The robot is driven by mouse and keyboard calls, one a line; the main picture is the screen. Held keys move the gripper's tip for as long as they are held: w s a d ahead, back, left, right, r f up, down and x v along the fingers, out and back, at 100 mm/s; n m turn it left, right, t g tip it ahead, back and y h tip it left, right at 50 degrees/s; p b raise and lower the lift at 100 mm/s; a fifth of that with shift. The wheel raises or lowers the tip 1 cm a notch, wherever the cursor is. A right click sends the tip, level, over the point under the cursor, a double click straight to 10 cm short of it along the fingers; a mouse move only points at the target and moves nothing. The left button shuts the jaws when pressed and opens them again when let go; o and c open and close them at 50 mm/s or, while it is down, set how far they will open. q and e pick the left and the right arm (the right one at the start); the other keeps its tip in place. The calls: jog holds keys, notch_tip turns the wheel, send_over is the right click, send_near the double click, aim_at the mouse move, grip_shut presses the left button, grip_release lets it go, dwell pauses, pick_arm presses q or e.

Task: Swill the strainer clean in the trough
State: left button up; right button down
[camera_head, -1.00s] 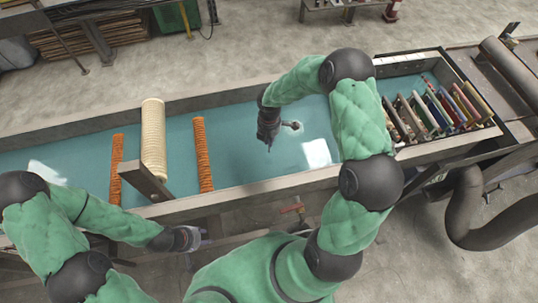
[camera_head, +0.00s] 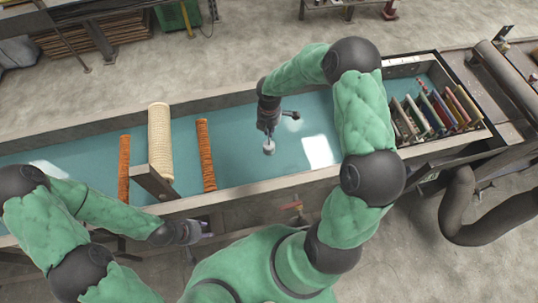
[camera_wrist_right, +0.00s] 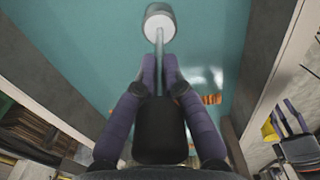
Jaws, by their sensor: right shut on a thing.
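The strainer (camera_wrist_right: 159,24) has a round whitish head on a thin grey handle. In the head view its pale head (camera_head: 268,147) shows just below my right gripper (camera_head: 268,129). In the right wrist view, my right gripper (camera_wrist_right: 160,78) is shut on the handle, with the head pointing away from me. The trough (camera_head: 290,182) is long, with grey walls and blue-green water. The strainer is over the middle of the water; I cannot tell whether it touches the surface. My left gripper (camera_head: 203,231) is outside the near wall, and its jaws are too small to read.
A cream ribbed roller (camera_head: 160,140) and two orange rollers (camera_head: 206,155) (camera_head: 124,168) lie across the trough on the left. Several coloured panels (camera_head: 437,108) stand in a row at its right end. Open water lies between the rollers and panels.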

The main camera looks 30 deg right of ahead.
jog(key=shift+r+p, duration=1.85)
jog(key=shift+r, duration=0.95)
jog(key=shift+f, duration=0.1)
